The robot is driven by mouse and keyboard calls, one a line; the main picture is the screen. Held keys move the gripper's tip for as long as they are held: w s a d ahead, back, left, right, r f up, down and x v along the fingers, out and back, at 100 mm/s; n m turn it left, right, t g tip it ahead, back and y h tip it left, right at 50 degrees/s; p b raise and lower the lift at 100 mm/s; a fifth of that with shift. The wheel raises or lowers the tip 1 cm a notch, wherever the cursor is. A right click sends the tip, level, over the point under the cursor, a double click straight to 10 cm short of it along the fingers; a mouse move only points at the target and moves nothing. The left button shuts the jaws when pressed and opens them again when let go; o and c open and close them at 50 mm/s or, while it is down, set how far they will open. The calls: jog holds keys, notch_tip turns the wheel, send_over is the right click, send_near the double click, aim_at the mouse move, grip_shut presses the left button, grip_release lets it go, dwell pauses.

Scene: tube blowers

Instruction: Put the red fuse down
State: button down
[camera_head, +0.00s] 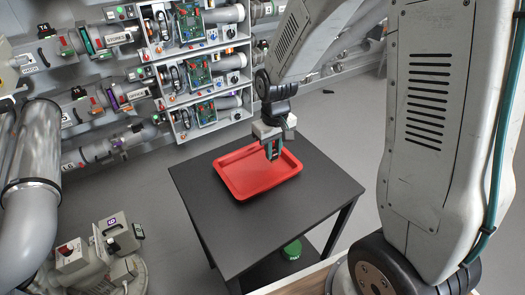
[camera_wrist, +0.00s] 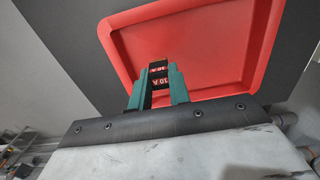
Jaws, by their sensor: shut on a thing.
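My gripper (camera_head: 271,152) is over the right back part of a red tray (camera_head: 240,193), pointing down. In the wrist view, the green fingers of my gripper (camera_wrist: 159,88) are shut on a small dark fuse (camera_wrist: 158,73) with red "10 A" labels. The fuse is held in front of the tray (camera_wrist: 262,38) in that view. In the head view the fuse is mostly hidden by the fingers. I cannot tell whether the fuse touches the tray floor. The visible tray floor is empty.
The tray lies on a black table (camera_head: 270,222) with bare top around it. A green round thing (camera_head: 291,250) sits on the lower level below. A rack (camera_head: 200,85) with green boards stands behind, beside wall pipes. A large grey pipe (camera_head: 33,170) stands at the left.

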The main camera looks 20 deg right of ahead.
jog(key=shift+w+a, duration=0.2)
jog(key=shift+a, duration=0.1)
jog(key=shift+w+a, duration=0.4)
jog(key=shift+w, duration=0.1)
jog(key=f, duration=0.3)
jog(key=shift+d+f, duration=0.2)
jog(key=shift+f, duration=0.15)
jog(key=shift+a, duration=0.15)
jog(key=c, duration=1.3)
grip_release()
